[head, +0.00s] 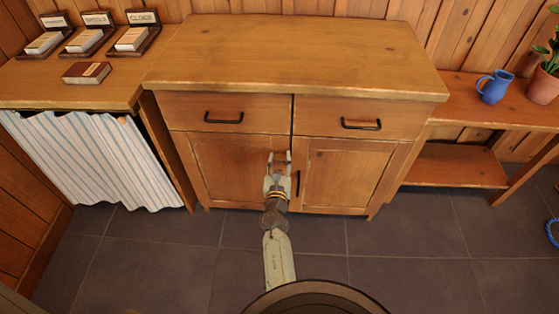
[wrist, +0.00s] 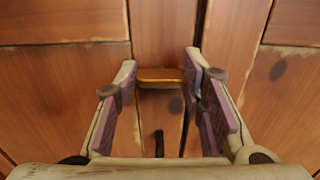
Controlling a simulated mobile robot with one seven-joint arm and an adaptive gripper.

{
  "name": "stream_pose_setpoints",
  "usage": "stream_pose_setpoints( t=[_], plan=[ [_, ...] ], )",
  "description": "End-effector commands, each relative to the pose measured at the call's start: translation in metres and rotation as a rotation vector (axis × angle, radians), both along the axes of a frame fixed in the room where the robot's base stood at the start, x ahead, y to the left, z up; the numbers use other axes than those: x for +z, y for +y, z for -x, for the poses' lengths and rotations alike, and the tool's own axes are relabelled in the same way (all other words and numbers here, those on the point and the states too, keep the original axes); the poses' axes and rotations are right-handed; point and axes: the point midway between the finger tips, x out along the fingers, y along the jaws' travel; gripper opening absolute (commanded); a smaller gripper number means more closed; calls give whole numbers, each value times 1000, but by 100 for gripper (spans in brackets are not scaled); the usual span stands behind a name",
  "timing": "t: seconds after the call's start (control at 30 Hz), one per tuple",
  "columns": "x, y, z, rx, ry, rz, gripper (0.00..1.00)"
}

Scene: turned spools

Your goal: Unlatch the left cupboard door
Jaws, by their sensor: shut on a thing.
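The left cupboard door (head: 228,170) is closed, under the left drawer. My gripper (head: 279,157) reaches its upper right part, near the seam between the two doors. In the wrist view, a small brownish, brass-like latch piece (wrist: 160,77) lies level between the fingertips of my gripper (wrist: 160,75). The fingers are shut on it, one at each end. In the head view my gripper mostly hides the latch. A dark upright handle (wrist: 158,143) shows below the latch in the wrist view.
The right door (head: 345,178) is closed, with a dark upright handle (head: 298,180). Both drawers above are closed, with black handles (head: 223,117). A striped curtain (head: 90,155) hangs at left. A low bench (head: 455,165) stands at right. The tiled floor in front is clear.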

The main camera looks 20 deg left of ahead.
Motion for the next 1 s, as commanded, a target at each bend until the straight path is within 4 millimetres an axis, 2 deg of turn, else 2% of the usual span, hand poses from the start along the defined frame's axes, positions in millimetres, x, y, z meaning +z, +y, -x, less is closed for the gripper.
stream_pose_setpoints(
  t=[0.17, 0.53, 1.0],
  plan=[
    [0, 0, 0, 0, 0, 0, 8],
    [-1, -1, 0, -1, 19, -69, 8],
    [-3, -3, -1, -1, 126, -445, 8]
  ],
)
